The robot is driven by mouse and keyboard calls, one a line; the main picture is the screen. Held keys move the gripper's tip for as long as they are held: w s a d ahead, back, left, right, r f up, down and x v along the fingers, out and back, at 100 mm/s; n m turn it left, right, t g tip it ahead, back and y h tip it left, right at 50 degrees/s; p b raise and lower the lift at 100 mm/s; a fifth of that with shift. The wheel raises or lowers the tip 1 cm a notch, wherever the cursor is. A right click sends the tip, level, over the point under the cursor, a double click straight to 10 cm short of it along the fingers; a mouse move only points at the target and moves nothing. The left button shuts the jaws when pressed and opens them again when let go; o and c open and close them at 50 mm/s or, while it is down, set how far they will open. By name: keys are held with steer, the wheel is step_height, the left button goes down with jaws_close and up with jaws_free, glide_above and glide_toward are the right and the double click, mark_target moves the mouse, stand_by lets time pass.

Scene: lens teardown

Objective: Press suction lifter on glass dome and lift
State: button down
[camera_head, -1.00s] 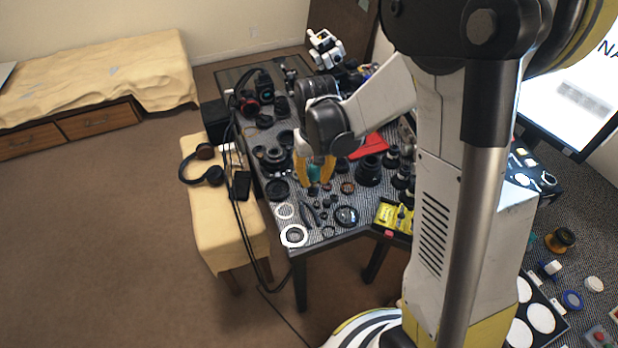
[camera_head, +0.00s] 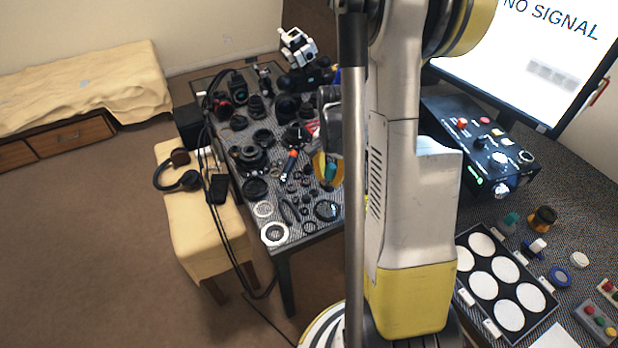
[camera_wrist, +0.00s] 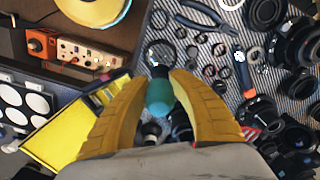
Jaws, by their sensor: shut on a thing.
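My gripper (camera_wrist: 160,100) is shut on a teal-handled tool, which looks like the suction lifter (camera_wrist: 159,96). The lifter also shows between my yellow fingers in the head view (camera_head: 330,172), partly hidden by my arm. A clear round glass piece with a dark rim, likely the glass dome (camera_wrist: 160,50), lies on the striped mat just beyond the lifter's dark end in the wrist view. It also shows in the head view (camera_head: 327,211), below the lifter. The lifter's end overlaps the glass edge in the wrist view; I cannot tell whether they touch.
Pliers (camera_wrist: 207,18) and several small rings lie beside the glass. Black lens parts (camera_wrist: 296,48) and an orange-handled tool (camera_head: 289,162) crowd the mat. A white-disc tray (camera_head: 505,275) is on the right-hand table.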

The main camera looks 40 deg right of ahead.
mark_target(329, 189)
steer(key=shift+f+b, duration=2.6)
steer(key=shift+f, duration=1.3)
steer(key=shift+f+b, duration=0.7)
steer(key=shift+b, duration=0.4)
steer(key=shift+r+p, duration=3.9)
steer(key=shift+r, duration=1.65)
steer(key=shift+a, duration=0.15)
